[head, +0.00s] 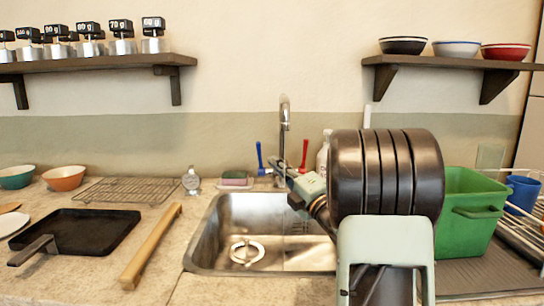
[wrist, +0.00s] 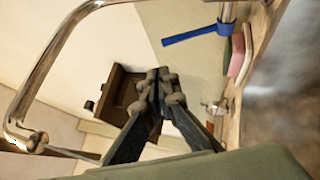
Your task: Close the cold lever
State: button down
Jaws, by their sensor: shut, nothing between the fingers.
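The blue lever (head: 260,158), which I take as the cold one, stands roughly upright at the left of the chrome faucet (head: 284,118). The red lever (head: 303,156) stands on the faucet's right. In the wrist view the blue lever (wrist: 195,36) is at the upper right and the curved chrome spout (wrist: 45,70) is on the left. My gripper (wrist: 158,82) is shut and empty, apart from the blue lever in that picture. In the head view my arm reaches toward the faucet from the right; the fingertips are hard to make out there.
The sink (head: 235,235) lies in front of the faucet. A green bin (head: 470,215) is right of my arm. A wall shelf (head: 100,65) hangs at upper left.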

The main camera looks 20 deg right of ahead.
aim_at(259, 147)
jog(key=w+b, duration=0.1)
jog(key=w, duration=0.8)
jog(key=shift+w+a+r, duration=0.15)
jog(key=shift+a+r, duration=0.15)
jog(key=shift+a, duration=0.15)
jog(key=p, duration=0.1)
jog(key=w+r+m+g+p, duration=0.1)
jog(key=p, duration=0.1)
jog(key=shift+d+r+g+h+p, duration=0.2)
jog(key=shift+r+g+h+p, duration=0.1)
jog(key=shift+w+d+m+g+p, duration=0.2)
jog(key=shift+w+m+g+p, duration=0.15)
jog(key=shift+p, duration=0.5)
jog(key=shift+f, duration=0.2)
